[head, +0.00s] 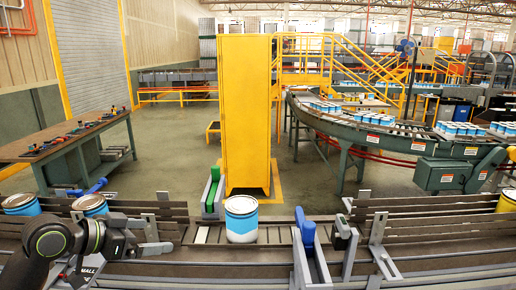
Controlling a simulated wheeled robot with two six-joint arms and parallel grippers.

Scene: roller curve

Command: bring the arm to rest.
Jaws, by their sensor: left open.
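My left arm comes in at the lower left, dark grey with a green ring at a joint. My left gripper (150,239) is open over the near conveyor and appears empty. Its fingers are small and hard to separate from the metal guides behind. A white and blue can (241,222) stands upright on the rollers to the right of the gripper, apart from it. My right gripper does not show.
Two more cans, one at the far left (20,204) and another (90,206), stand behind my arm. Blue (306,229) and green (213,192) guide pieces flank the middle can. A yellow cabinet (246,115) stands behind. A curved conveyor (350,128) carries several cans.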

